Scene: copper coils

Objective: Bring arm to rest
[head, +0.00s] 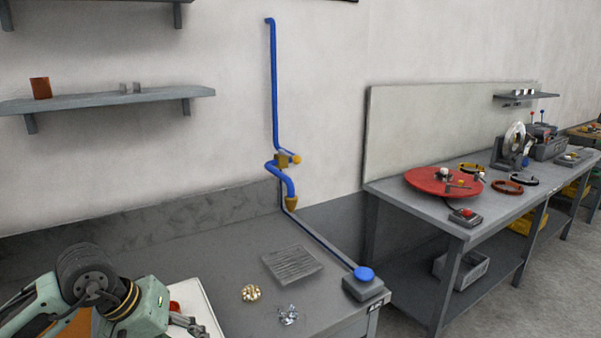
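A worn mint-green mechanism (150,306) with a black ribbed wheel and brass-coloured rings is at the lower left, cut off by the picture's edge.
A grey bench (222,248) carries a ribbed plate (292,263), brass pieces (250,293), silvery scraps (288,314) and a blue-button box (363,283). A blue pipe (274,90) runs down the wall. A second bench (415,209) at right holds a red disc (424,183).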

